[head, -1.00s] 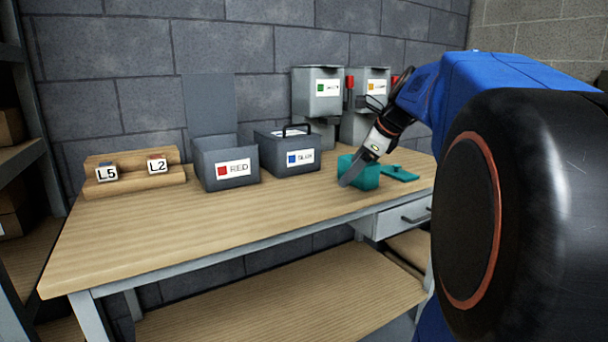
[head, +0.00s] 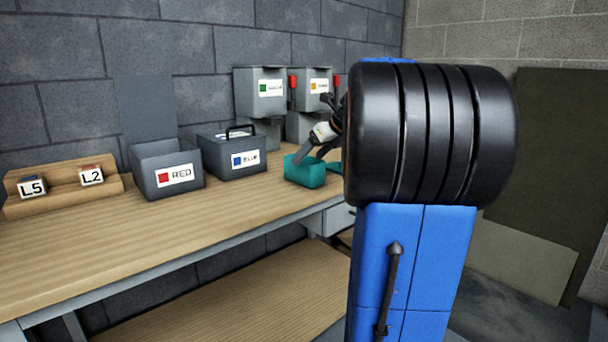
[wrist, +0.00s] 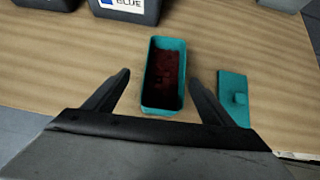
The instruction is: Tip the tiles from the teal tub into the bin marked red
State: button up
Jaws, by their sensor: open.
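The teal tub (head: 305,175) stands upright on the bench with its lid off. In the wrist view the tub (wrist: 146,80) is open on top and holds a heap of dark red tiles (wrist: 167,75). My gripper (head: 308,153) is open and empty at the tub; in the wrist view the fingers (wrist: 162,74) are spread on its left and right, with gaps. Contact cannot be told. The teal lid (wrist: 231,92) lies on the bench to the right of the tub. The bin marked RED (head: 148,182) stands left of the tub, its lid raised at the back.
A shut bin marked BLUE (head: 215,163) with a black handle stands between the red bin and the tub. Two grey dispensers (head: 260,100) stand behind. A wooden rack (head: 65,192) holds L5 and L2 blocks. The bench front (head: 130,230) is clear.

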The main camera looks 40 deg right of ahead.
aim_at(298, 167)
jog(key=x, duration=0.3)
jog(key=shift+w+f, duration=0.3)
jog(key=shift+w+d+x, duration=0.1)
jog(key=shift+d+x, duration=0.1)
jog(key=shift+x, duration=1.15)
jog(key=shift+w+d+x, duration=0.1)
jog(key=shift+d+x, duration=0.1)
jog(key=shift+x, duration=1.1)
jog(key=shift+r, duration=0.3)
jog(key=c, duration=1.7)
